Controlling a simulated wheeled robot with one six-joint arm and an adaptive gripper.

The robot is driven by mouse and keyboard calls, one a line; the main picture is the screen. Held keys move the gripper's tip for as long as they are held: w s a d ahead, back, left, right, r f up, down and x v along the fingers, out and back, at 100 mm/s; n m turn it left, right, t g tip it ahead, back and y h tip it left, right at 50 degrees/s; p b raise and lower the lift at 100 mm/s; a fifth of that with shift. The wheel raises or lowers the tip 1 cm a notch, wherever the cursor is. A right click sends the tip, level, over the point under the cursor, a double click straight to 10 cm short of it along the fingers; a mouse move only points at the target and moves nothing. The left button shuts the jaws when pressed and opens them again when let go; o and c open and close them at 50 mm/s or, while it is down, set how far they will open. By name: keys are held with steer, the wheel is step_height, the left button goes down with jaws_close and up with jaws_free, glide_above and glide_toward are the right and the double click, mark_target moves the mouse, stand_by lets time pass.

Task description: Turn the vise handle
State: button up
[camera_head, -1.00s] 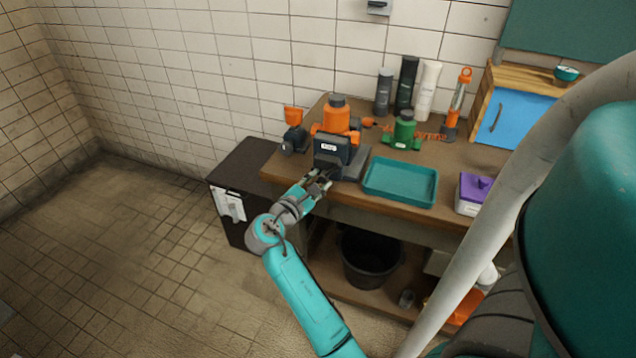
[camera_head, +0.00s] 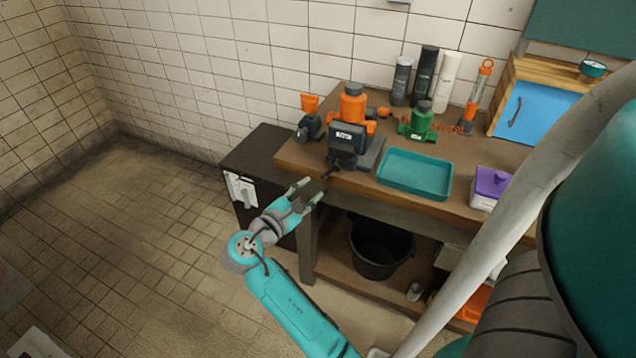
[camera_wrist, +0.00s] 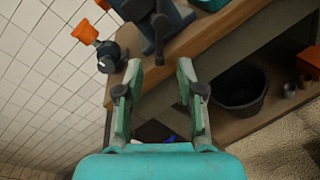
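The dark grey vise (camera_head: 348,142) stands at the front left corner of the wooden workbench. Its dark handle (camera_head: 330,172) sticks out in front over the bench edge. It also shows in the wrist view as a dark bar (camera_wrist: 159,38) at the top centre. My gripper (camera_head: 306,192) is in front of and below the vise, apart from the handle. In the wrist view my gripper (camera_wrist: 159,72) has its two fingers spread wide with nothing between them. The handle lies beyond the fingertips.
A teal tray (camera_head: 446,193) sits right of the vise. Orange (camera_head: 352,105) and green (camera_head: 421,122) tools stand behind. A black bucket (camera_head: 381,262) is on the shelf below. A dark cabinet (camera_head: 262,146) stands left of the bench.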

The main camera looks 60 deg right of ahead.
steer(key=shift+a, duration=0.65)
steer(key=shift+w+r, duration=0.1)
steer(key=c, duration=0.6)
steer(key=shift+r+m, duration=0.2)
steer(key=shift+m, duration=0.3)
jaws_close()
steer(key=m+t, duration=0.2)
steer(key=m, duration=1.4)
glide_toward(344, 151)
steer(key=w+a+r, duration=0.2)
steer(key=w+a, duration=0.1)
steer(key=a, duration=0.2)
steer(key=shift+h, duration=0.3)
steer(key=d, duration=0.3)
steer(key=s+d+f, duration=0.1)
steer(key=d, duration=0.3)
steer(key=s+d+f, duration=0.1)
steer(key=d, duration=0.3)
steer(key=shift+d+f, duration=0.1)
steer(key=shift+s+d+f, duration=0.1)
steer(key=shift+s+f, duration=0.25)
steer(key=shift+s, duration=0.1)
